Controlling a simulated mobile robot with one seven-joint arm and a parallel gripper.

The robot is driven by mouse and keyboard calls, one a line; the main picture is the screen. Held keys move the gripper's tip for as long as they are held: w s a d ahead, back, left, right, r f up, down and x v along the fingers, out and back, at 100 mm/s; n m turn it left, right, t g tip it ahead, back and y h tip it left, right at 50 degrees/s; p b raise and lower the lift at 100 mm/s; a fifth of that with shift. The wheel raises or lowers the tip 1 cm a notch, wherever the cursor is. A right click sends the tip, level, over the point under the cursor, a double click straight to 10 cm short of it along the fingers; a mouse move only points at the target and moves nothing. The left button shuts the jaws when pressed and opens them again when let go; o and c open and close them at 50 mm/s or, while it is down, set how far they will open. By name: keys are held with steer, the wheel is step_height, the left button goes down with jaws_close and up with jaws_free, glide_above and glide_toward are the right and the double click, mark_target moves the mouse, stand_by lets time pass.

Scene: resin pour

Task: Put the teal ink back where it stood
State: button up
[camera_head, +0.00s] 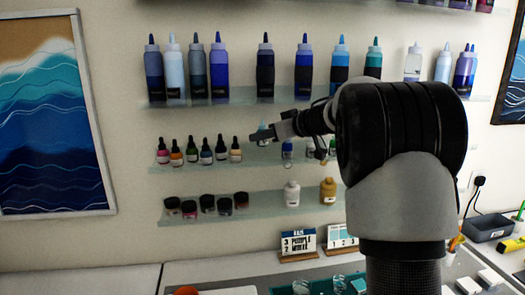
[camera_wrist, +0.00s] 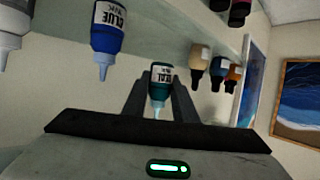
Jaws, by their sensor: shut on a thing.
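In the head view my gripper (camera_head: 264,135) reaches left to the middle shelf (camera_head: 262,156), in the gap between the row of dark-capped bottles and the blue ink (camera_head: 287,150). The teal ink is small and partly hidden there. I cannot tell whether its base touches the shelf. The blue ink also shows in the wrist view (camera_wrist: 107,38).
Several dropper bottles stand left of my gripper, the nearest a tan one (camera_head: 236,152). A white bottle (camera_wrist: 14,28) stands beyond the blue ink. Large squeeze bottles (camera_head: 265,75) line the shelf above; jars (camera_head: 207,204) and two bottles stand below.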

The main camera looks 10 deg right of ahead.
steer(key=f, duration=0.3)
steer(key=f+b, duration=0.1)
steer(key=shift+w+f, duration=0.25)
steer(key=shift+f, duration=0.1)
steer(key=o, duration=1)
steer(key=v, duration=1.2)
